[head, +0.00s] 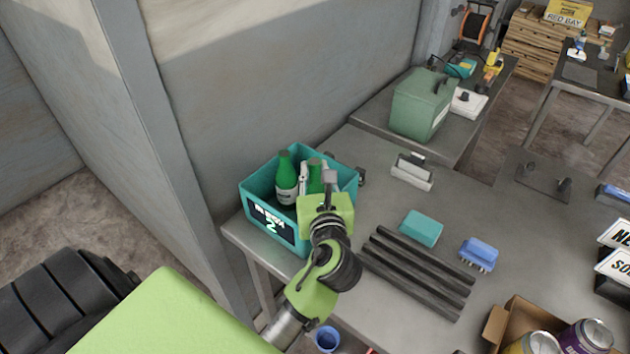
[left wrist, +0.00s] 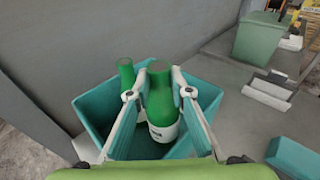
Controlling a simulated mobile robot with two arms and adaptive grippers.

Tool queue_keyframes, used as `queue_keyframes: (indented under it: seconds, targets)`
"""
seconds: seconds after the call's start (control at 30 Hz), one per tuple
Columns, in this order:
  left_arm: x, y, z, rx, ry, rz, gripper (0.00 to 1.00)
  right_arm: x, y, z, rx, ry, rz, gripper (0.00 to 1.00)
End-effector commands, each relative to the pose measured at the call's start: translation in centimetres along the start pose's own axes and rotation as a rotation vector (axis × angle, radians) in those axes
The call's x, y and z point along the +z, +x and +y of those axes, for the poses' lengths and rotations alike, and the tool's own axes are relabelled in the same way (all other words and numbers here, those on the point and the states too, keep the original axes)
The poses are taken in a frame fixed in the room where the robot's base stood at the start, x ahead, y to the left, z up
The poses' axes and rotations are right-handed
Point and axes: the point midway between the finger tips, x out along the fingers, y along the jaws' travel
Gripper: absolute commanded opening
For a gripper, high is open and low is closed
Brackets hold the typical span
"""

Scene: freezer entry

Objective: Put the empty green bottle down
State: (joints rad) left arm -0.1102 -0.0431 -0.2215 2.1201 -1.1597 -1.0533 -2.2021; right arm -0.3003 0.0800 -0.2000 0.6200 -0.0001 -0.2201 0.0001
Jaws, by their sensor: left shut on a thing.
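A teal crate (head: 258,181) with a dark label reading "2" stands at the left end of the grey table. One green bottle (head: 286,180) with a white label stands upright in it. My left gripper (head: 316,182) reaches over the crate from the front and is shut on a second green bottle (head: 315,172). In the left wrist view this held bottle (left wrist: 160,102) is upright between the fingers, inside the crate walls. Its base is hidden, so I cannot tell whether it touches the crate floor. The other bottle (left wrist: 127,76) shows behind the left finger. My right gripper is out of view.
The grey wall (head: 270,80) rises close behind the crate. Right of my arm lie dark bars (head: 420,270), a teal block (head: 421,228) and a blue brush (head: 478,254). A cardboard box with cans (head: 585,338) is at the lower right. A green case (head: 418,103) stands farther back.

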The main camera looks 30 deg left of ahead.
Motion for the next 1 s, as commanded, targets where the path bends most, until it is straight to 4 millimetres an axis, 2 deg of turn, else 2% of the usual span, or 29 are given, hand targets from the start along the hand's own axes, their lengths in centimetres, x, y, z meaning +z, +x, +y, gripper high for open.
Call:
queue_keyframes:
  seconds: [0.03, 0.17, 0.53, 0.57, 0.6, 1.0]
  targets:
    - [-1.0, 0.2, 0.0, 0.001, 0.005, 0.003, 0.0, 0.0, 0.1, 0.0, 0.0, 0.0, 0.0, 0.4]
    - [-2.3, 0.3, 0.0, 0.0, 0.003, 0.001, 0.0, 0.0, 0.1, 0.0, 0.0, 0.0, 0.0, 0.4]
    - [-2.7, 0.4, 0.0, 0.0, 0.002, 0.001, 0.0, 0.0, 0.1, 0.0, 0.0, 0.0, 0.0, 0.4]
    - [-2.7, 0.4, 0.0, 0.0, 0.001, 0.001, 0.28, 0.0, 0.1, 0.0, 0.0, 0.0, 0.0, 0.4]
    - [-2.6, 0.4, 0.0, 0.0, 0.001, 0.001, 0.37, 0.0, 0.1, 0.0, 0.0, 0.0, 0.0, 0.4]
    - [-2.4, 0.2, 0.0, 0.0, -0.001, 0.001, 0.37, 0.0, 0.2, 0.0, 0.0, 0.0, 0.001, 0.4]
